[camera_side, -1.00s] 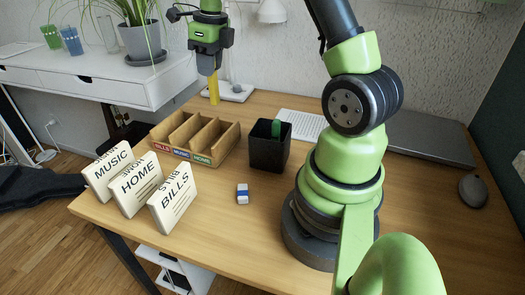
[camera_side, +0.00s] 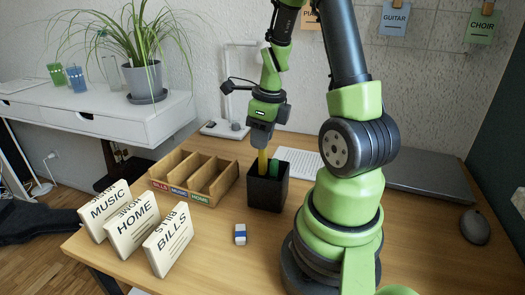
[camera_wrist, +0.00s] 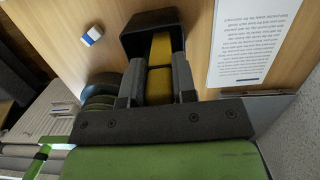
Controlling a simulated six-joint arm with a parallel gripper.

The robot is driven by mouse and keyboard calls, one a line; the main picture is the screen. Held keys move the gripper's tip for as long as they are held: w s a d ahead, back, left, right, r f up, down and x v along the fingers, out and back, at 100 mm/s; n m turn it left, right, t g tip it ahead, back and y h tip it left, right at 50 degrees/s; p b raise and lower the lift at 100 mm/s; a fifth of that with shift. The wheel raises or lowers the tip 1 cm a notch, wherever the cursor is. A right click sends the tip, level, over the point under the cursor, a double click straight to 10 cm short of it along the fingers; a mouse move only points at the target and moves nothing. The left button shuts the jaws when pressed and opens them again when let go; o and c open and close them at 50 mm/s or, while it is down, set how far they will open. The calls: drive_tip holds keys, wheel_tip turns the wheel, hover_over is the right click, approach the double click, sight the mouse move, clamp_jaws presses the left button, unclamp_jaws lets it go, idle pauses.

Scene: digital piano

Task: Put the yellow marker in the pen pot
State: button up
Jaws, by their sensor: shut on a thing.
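The yellow marker (camera_side: 262,160) is upright in my gripper (camera_side: 261,143), which is shut on its upper part. Its lower part is hidden by the wall of the black pen pot (camera_side: 266,193), so the marker's lower end appears to be inside the pot's opening. A green marker (camera_side: 274,169) stands in the pot just right of the yellow one. In the wrist view the yellow marker (camera_wrist: 160,68) runs between my fingers (camera_wrist: 157,88) toward the pot (camera_wrist: 150,21).
A wooden sorter (camera_side: 195,180) with labelled compartments stands left of the pot. Envelopes marked MUSIC, HOME and BILLS (camera_side: 168,240) stand front left. An eraser (camera_side: 240,235) lies in front of the pot.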

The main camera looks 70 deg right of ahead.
sight(262, 153)
drive_tip(key=shift+f, duration=1.6)
drive_tip(key=shift+f, duration=0.55)
drive_tip(key=o, duration=0.9)
